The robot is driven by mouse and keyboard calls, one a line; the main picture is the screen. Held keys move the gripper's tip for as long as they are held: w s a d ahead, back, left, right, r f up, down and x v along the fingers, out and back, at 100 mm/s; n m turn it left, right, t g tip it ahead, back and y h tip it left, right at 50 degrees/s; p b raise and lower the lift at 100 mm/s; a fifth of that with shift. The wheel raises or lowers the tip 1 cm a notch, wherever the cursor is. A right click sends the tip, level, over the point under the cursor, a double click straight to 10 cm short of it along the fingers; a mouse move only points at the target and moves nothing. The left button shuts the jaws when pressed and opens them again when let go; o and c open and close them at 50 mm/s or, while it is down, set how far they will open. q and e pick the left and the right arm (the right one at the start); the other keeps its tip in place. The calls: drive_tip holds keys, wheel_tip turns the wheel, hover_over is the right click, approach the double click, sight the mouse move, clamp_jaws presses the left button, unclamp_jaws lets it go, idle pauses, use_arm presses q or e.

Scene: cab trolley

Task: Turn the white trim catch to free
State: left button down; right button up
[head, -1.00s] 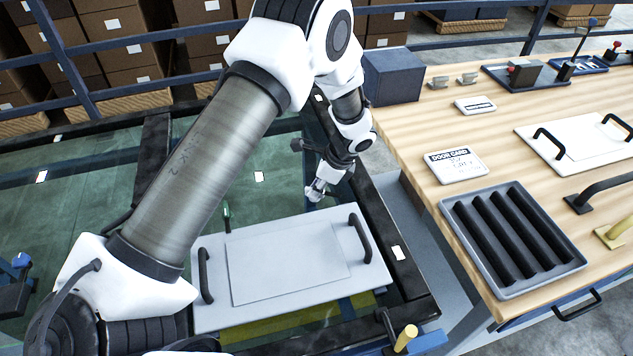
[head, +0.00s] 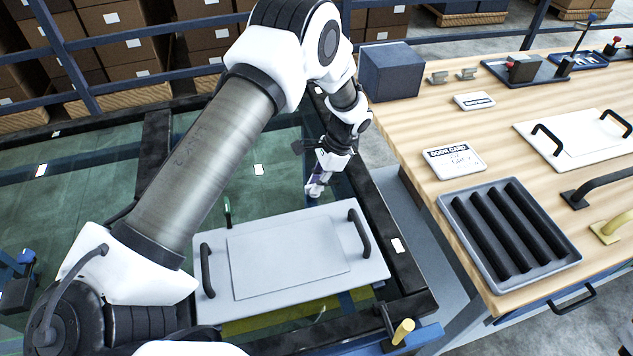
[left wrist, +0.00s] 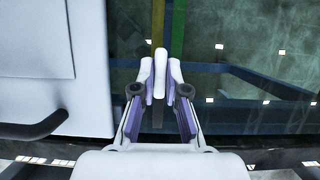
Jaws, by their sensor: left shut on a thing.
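The white trim catch (left wrist: 160,73) shows in the left wrist view as a narrow upright white piece between my fingertips. My left gripper (left wrist: 161,80) is shut on it, one finger on each side. In the head view my left gripper (head: 315,187) points down beyond the far right corner of the pale panel (head: 210,315); the catch cannot be made out there behind the fingers. My right gripper is not in view.
A green upright peg (head: 227,213) stands by the panel's far edge. Dark frame rails surround the glass. At right, a wooden bench (head: 410,125) holds a blue box (head: 391,72), a door card sign (head: 454,161) and a ribbed black tray (head: 447,203).

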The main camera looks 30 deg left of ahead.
use_arm(q)
drive_tip(key=shift+s+f, duration=0.1)
drive_tip(key=c, duration=1.2)
unclamp_jaws()
drive_tip(key=v, duration=1.2)
